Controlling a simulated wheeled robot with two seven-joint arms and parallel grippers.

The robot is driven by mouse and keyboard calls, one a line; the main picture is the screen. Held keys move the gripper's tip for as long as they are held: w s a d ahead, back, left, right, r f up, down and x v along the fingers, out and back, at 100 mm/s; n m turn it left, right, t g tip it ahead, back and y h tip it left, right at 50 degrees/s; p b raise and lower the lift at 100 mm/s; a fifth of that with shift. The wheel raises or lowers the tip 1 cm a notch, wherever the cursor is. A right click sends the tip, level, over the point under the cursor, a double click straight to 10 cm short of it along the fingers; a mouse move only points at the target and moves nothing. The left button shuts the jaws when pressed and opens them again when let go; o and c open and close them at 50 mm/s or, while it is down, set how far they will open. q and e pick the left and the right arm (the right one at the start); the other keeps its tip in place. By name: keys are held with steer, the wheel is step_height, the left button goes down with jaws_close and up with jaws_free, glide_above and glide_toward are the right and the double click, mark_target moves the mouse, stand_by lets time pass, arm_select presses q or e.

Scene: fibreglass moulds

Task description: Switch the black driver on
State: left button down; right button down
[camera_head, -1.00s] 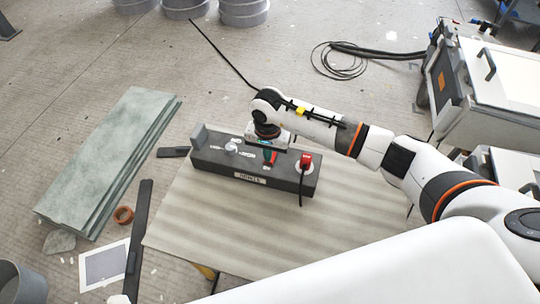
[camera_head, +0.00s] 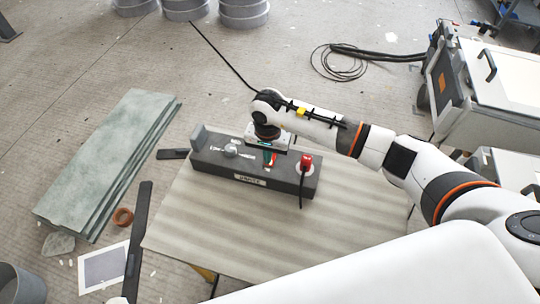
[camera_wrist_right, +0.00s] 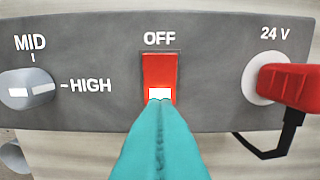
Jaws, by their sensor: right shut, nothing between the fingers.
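The black driver (camera_head: 215,163) is a long dark box on the board, with a pale knob (camera_head: 231,150), a red switch and a red plug (camera_head: 306,161) on its top. In the right wrist view the red rocker switch (camera_wrist_right: 160,68) has OFF printed above it and a white mark near its lower end. My right gripper (camera_head: 269,160) is over the driver's middle. Its teal fingers (camera_wrist_right: 160,106) are shut and empty, with the tips over the switch's lower end and hiding what lies below. I cannot tell whether they touch it. My left gripper is out of view.
The knob (camera_wrist_right: 28,90) marked MID and HIGH is left of the switch; the red plug (camera_wrist_right: 288,84) under 24 V is right, its black cable hanging in front. The board (camera_head: 220,225) is clear in front. Green sheets (camera_head: 105,160) lie left.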

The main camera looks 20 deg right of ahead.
step_height(320, 180, up, 6)
steer(key=p, duration=0.2)
steer(key=shift+p, duration=0.35)
stand_by(0.5)
